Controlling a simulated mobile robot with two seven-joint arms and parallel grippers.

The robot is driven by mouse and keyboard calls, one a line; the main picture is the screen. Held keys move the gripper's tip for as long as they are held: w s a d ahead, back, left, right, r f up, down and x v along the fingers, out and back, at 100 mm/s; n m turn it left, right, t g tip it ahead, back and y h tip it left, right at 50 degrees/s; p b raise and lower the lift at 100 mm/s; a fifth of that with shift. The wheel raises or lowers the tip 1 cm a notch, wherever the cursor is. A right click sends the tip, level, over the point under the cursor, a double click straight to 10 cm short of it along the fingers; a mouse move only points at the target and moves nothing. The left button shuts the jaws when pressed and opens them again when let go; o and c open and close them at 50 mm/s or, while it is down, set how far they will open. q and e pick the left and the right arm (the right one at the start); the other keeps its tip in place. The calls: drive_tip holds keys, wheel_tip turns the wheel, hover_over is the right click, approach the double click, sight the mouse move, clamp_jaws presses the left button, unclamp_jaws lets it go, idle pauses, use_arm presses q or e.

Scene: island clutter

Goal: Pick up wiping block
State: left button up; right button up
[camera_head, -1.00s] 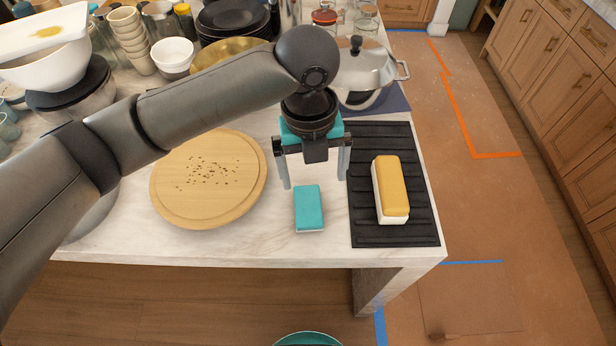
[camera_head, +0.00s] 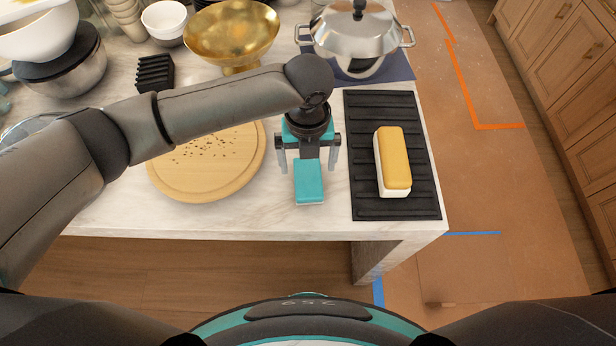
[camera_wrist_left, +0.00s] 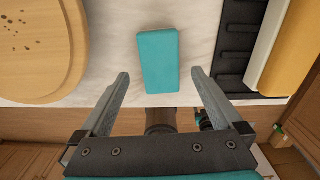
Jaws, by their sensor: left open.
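The wiping block is a teal block with a pale underside (camera_head: 309,181), lying on the marble counter between the round wooden board and the black ribbed mat. It also shows in the left wrist view (camera_wrist_left: 158,60), at top centre. My left gripper (camera_head: 308,165) points down over the far end of the block in the head view. Its fingers are open and spread wider than the block. In the left wrist view the fingertips (camera_wrist_left: 159,75) stand on either side of the block's near part, with gaps on both sides. My right gripper is not in view.
The round board (camera_head: 205,185) with dark crumbs lies left. The ribbed mat (camera_head: 420,195) at right carries a yellow-topped butter-like block (camera_head: 394,160). A lidded pot (camera_head: 356,40), gold bowl (camera_head: 230,35) and black slotted holder (camera_head: 155,73) stand behind. The counter's front edge is near.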

sight(308, 177)
use_arm(q)
wheel_tip(308, 177, down, 4)
drive_tip(key=shift+s+f, duration=0.1)
drive_tip(key=c, duration=1.4)
drive_tip(key=shift+o, duration=0.2)
wheel_tip(308, 177, up, 20)
drive_tip(key=p, duration=0.1)
drive_tip(key=o, duration=0.8)
drive_tip(key=c, duration=0.6)
